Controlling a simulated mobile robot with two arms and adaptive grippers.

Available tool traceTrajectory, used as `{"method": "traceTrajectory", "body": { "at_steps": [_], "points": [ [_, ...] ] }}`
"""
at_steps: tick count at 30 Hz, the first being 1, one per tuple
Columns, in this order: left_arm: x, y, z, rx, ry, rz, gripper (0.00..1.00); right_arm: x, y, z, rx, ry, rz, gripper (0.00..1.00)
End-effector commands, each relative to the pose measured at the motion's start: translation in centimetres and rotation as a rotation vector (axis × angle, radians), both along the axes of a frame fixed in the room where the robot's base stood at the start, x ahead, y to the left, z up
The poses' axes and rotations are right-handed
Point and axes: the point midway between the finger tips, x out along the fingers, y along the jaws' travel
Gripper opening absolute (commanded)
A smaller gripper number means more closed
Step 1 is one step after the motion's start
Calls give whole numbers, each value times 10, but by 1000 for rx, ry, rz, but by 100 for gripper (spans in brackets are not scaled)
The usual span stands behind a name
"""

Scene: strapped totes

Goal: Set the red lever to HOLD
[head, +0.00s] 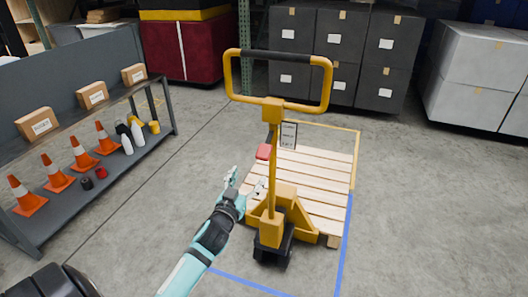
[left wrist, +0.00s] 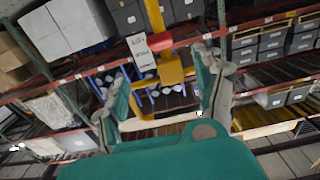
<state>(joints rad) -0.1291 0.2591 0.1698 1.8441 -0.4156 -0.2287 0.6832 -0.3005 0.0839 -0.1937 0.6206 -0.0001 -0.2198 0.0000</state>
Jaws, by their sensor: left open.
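The red lever (head: 263,151) sticks out to the left of the yellow pallet jack's mast (head: 273,165), below its handle. In the left wrist view, the red lever (left wrist: 158,42) and the card (left wrist: 140,52) appear ahead, between the spread fingers of my left gripper (left wrist: 162,68). My right gripper is not in view.
The jack stands at a wooden pallet (head: 325,175) inside floor tape. A grey shelf (head: 120,165) with cones, bottles and boxes is at left. Dark totes (head: 340,50) and grey totes (head: 480,75) stand behind. The floor right of the pallet is clear.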

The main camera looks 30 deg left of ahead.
Motion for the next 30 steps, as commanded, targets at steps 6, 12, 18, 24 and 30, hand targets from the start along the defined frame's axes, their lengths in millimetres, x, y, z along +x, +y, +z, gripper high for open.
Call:
{"method": "traceTrajectory", "body": {
  "at_steps": [6, 12, 18, 24, 30],
  "points": [
    [49, 12, 1, 2, -1, 1, 69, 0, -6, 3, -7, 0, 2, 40],
    [91, 22, 1, 0, 0, 2, 69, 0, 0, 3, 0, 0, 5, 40],
    [122, 30, -1, 0, 1, 1, 69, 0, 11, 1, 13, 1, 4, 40],
    [135, 33, -1, 1, 2, 1, 69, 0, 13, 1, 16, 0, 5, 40],
    [137, 33, -1, 1, 2, 0, 69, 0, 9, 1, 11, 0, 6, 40]
  ]
}}
